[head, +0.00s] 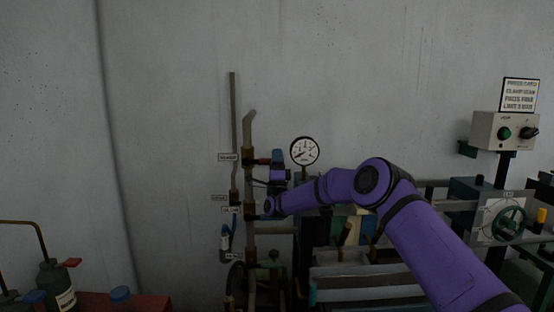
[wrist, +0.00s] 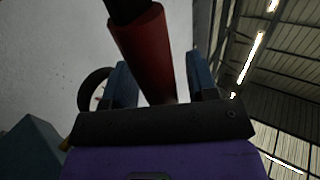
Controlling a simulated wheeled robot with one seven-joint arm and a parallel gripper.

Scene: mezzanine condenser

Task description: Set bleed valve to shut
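A red lever handle (head: 263,161) sticks out to the right from a valve on the upright pipe (head: 250,185), beside the uppermost label (head: 228,157). I cannot read the label surely, so I cannot tell whether this is the bleed valve. My gripper (head: 277,160) is at the handle's right end. In the wrist view the red handle (wrist: 151,55) runs between my two blue fingers, with a gap visible at the right finger, so they look open. Whether a finger touches it is unclear. A blue handle (head: 224,241) hangs lower on the pipework.
A round pressure gauge (head: 305,151) stands just right of my gripper. A grey control box (head: 504,132) and a green handwheel (head: 509,223) are at the right. A green bottle (head: 56,284) stands at the lower left. The wall is close behind the pipes.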

